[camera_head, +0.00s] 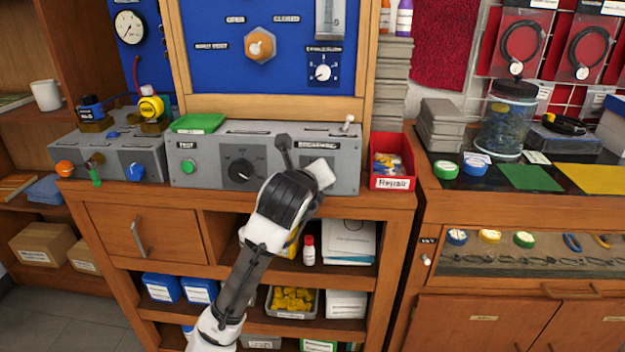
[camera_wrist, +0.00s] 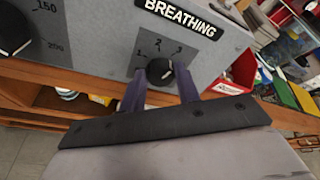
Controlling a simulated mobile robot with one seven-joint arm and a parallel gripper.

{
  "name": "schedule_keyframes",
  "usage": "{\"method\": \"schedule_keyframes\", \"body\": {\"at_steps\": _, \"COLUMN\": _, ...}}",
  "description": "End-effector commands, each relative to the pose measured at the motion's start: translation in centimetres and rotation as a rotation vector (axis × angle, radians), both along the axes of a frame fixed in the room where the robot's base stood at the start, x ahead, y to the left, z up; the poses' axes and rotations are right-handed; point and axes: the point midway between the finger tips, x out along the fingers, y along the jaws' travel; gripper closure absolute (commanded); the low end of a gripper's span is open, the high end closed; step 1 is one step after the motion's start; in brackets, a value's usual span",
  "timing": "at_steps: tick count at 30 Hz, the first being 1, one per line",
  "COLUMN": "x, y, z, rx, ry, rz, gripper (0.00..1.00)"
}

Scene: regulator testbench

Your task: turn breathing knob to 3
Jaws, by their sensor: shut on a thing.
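The breathing knob (camera_wrist: 158,73) is a small black round knob on the front of the grey test box (camera_head: 210,165). Around it on a dark dial plate are the marks 1, 2 and 3, with 1 on the left, 2 at the top and 3 on the right. The BREATHING label (camera_wrist: 180,16) is above it. My gripper (camera_wrist: 160,84) is shut on the knob, one dark finger on each side. I cannot tell clearly which mark the knob points to. In the head view my gripper (camera_head: 318,173) hides the knob below its label.
A larger black dial knob (camera_head: 240,171) and a green button (camera_head: 188,167) are to the left on the same box. A red Repair bin (camera_head: 391,163) stands close on the right. A green tray (camera_head: 198,123) lies on top of the box. Wooden shelves are below.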

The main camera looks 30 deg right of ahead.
Motion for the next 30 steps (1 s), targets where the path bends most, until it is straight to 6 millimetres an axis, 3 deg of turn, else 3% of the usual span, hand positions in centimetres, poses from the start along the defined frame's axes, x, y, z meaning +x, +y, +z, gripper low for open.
{"method": "schedule_keyframes", "body": {"at_steps": 21, "x": -0.04, "y": -0.07, "z": -0.08, "rx": 0.063, "ry": -0.039, "rz": -0.016, "gripper": 0.91}}
{"method": "schedule_keyframes", "body": {"at_steps": 22, "x": -0.04, "y": -0.07, "z": -0.08, "rx": 0.063, "ry": -0.039, "rz": -0.016, "gripper": 0.65}}
{"method": "schedule_keyframes", "body": {"at_steps": 26, "x": -0.04, "y": -0.07, "z": -0.05, "rx": 0.063, "ry": -0.040, "rz": -0.016, "gripper": 0.48}}
{"method": "schedule_keyframes", "body": {"at_steps": 30, "x": -0.03, "y": -0.06, "z": -0.02, "rx": 0.062, "ry": -0.041, "rz": -0.016, "gripper": 0.46}}
